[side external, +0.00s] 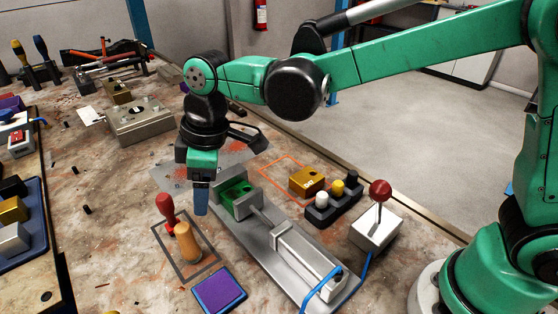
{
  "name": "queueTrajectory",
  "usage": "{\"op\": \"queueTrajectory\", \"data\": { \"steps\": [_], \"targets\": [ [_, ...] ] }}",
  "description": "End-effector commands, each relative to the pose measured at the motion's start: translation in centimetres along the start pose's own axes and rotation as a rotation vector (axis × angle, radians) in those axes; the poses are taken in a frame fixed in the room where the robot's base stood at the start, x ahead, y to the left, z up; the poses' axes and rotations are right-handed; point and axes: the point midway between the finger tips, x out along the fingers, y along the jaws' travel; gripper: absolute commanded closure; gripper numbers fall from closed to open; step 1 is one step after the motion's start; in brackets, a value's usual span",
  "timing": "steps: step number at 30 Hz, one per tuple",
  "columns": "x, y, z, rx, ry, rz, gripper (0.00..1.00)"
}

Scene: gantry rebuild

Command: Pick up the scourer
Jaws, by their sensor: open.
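I cannot make out for certain which thing is the scourer. A flat purple pad with a blue rim (219,290) lies on the table at the front. A green piece (238,189) sits in the grey metal fixture (245,209) near the middle. My gripper (201,203) points down just left of this fixture, behind the red-handled and wooden-handled tools. It is open, with its blue fingers seen nearly edge-on, and I see nothing between them. It is well behind the purple pad and apart from it.
A red-handled tool (167,216) and a wooden-handled tool (186,242) stand inside a dark outline. A grey cylinder (306,262) lies right of them. A gold block (307,181), a button box (333,203) and a red-knobbed lever box (377,228) stand at right. The left middle table is mostly clear.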

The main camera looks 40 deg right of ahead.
Motion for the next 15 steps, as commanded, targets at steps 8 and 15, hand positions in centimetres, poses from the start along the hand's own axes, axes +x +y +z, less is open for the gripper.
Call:
{"op": "queueTrajectory", "data": {
  "steps": [8, 15],
  "targets": [
    [3.3, -2.2, -2.7, -0.169, -0.052, -0.064, 0.32],
    [6.4, -2.4, -2.5, -0.171, -0.053, -0.065, 0.32]
  ]
}}
